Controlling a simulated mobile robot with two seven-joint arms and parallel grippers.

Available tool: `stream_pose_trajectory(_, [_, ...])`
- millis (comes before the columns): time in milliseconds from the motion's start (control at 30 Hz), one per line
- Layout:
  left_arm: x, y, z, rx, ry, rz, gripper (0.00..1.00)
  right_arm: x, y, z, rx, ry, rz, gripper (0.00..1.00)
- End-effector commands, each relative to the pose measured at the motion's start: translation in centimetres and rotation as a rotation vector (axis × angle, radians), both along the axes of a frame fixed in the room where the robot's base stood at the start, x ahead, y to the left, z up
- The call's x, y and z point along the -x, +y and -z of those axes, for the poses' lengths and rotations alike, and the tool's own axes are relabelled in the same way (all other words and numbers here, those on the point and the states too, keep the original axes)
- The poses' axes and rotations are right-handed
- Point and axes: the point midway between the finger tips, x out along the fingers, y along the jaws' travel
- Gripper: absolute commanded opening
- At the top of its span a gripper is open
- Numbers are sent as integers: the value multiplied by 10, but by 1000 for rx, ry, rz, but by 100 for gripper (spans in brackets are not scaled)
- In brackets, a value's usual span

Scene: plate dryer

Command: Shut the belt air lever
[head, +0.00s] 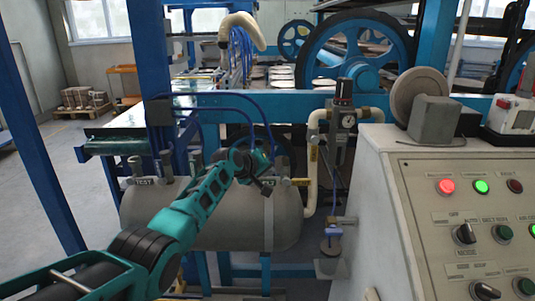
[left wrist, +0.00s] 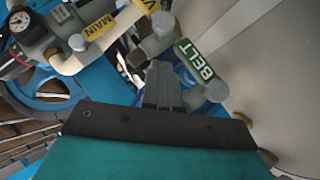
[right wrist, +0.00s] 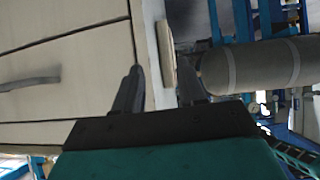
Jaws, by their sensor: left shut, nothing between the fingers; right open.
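The green BELT label plate (left wrist: 197,60) shows in the left wrist view beside a grey valve fitting (left wrist: 214,90). Blue parts show beside the fitting, partly behind my fingers; I cannot tell which is the belt air lever or how it is turned. My left gripper (left wrist: 164,72) is shut and empty, its fingertips close to the BELT plate; contact cannot be told. In the head view the left gripper (head: 264,184) is in front of the grey tank (head: 225,215) near its right end and hides part of the piping. My right gripper (right wrist: 157,82) is open and empty, seen only in its own wrist view.
A yellow MAIN label (left wrist: 92,27) and a gauge (left wrist: 20,20) are near the left gripper. The control panel (head: 435,190) stands at the right of the head view. Open floor (head: 45,190) is at left.

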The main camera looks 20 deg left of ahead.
Motion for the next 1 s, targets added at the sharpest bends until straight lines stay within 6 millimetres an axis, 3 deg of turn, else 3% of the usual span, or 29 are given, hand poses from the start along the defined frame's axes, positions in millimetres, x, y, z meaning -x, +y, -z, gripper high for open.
stream_pose_trajectory(33, [0,-1,-15,1,0,0,0,0,0,-15,0,0,0,40])
stream_pose_trajectory(167, [0,-1,-37,0,-1,-1,0,0,0,-34,0,0,0,40])
stream_pose_trajectory(200, [3,-2,-28,-2,-1,1,0,-1,0,-25,-1,-5,0,40])
stream_pose_trajectory(467, [19,-6,-43,-2,-3,-1,0,0,0,-18,0,1,0,40])
stream_pose_trajectory(1000, [61,-18,-89,-1,-1,0,0,0,0,-22,1,1,1,40])
